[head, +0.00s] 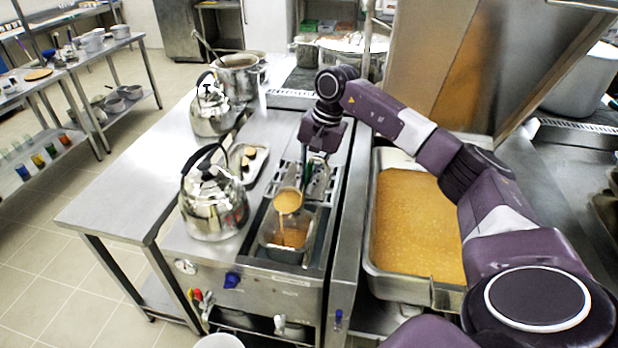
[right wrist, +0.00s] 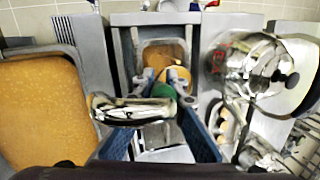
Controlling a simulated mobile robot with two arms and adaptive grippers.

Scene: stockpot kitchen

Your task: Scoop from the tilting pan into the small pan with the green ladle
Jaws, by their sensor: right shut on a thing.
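My right gripper (head: 314,160) is shut on the green ladle and holds it over the small pan. The ladle's bowl (head: 288,201) holds orange-brown soup and is tipped, with a stream falling from it. The small metal pan (head: 267,249) sits below in the counter, with orange soup in it. The ladle's green grip (right wrist: 162,90) shows between my fingers in the right wrist view; they hide part of it. The tilting pan (head: 369,255), full of orange-brown soup, stands right of the counter, beneath my right arm. My left gripper is not in view.
A shiny kettle (head: 213,205) stands close left of the small pan, with another kettle (head: 211,112) behind it. A small tray (head: 262,165) with food pieces lies between kettle and ladle. A pot (head: 238,75) stands further back. The steel table at left (head: 130,190) has clear room.

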